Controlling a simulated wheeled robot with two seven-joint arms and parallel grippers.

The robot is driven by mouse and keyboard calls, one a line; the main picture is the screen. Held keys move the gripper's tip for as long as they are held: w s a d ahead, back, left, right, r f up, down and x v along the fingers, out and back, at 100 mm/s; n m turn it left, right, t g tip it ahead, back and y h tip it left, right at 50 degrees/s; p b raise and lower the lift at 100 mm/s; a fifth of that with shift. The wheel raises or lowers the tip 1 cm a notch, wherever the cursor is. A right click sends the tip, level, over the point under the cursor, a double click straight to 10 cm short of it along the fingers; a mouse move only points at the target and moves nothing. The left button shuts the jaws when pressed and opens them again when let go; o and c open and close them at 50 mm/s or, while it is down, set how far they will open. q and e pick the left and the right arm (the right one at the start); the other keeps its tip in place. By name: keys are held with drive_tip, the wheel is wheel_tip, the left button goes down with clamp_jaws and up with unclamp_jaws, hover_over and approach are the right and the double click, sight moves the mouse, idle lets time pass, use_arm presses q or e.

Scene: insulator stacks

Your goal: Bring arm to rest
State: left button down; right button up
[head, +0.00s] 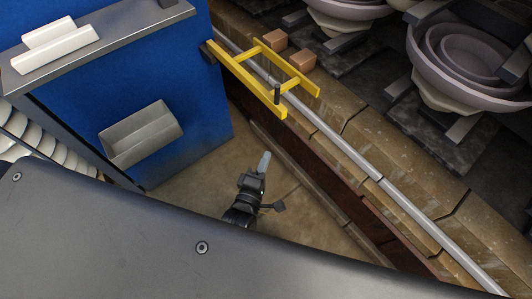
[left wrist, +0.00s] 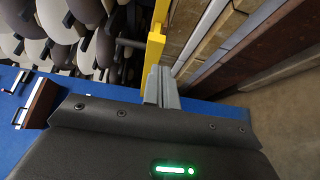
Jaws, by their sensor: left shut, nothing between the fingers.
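My left gripper (head: 263,164) shows at the middle of the head view, below the yellow frame and right of the blue cabinet, with open floor around it. Its grey fingers are together with nothing between them. In the left wrist view the closed fingers (left wrist: 162,88) point up the picture, with a yellow bar (left wrist: 155,45) just beyond them. I cannot tell from this view how far apart they are. My right gripper is in neither view.
A blue cabinet (head: 190,80) with a grey tray (head: 140,134) stands at left. The yellow frame (head: 240,74) lies across a grey rail (head: 340,146) on a stone ledge (head: 400,142). Insulator stacks (head: 470,55) fill the upper right. Brown floor (head: 200,190) is clear near the gripper.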

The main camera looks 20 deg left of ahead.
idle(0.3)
use_arm(q)
drive_tip(key=s+f+m+g, duration=0.3)
drive_tip(key=s+f+m, duration=0.15)
drive_tip(key=f, duration=0.55)
drive_tip(key=s+f+m+g+h, duration=0.1)
drive_tip(key=s+f+m+g, duration=0.4)
drive_tip(key=f, duration=0.6)
drive_tip(key=s+f+m+g, duration=0.2)
drive_tip(key=s+f+m, duration=0.3)
drive_tip(key=f, duration=0.5)
drive_tip(key=s+a+f+m+g+y, duration=0.2)
drive_tip(key=s+a+f+m+g, duration=0.3)
drive_tip(key=s+a+f, duration=1)
drive_tip(key=s+a+g, duration=0.2)
drive_tip(key=s, duration=0.1)
drive_tip(key=shift+s+f, duration=0.15)
drive_tip(key=shift+s, duration=0.15)
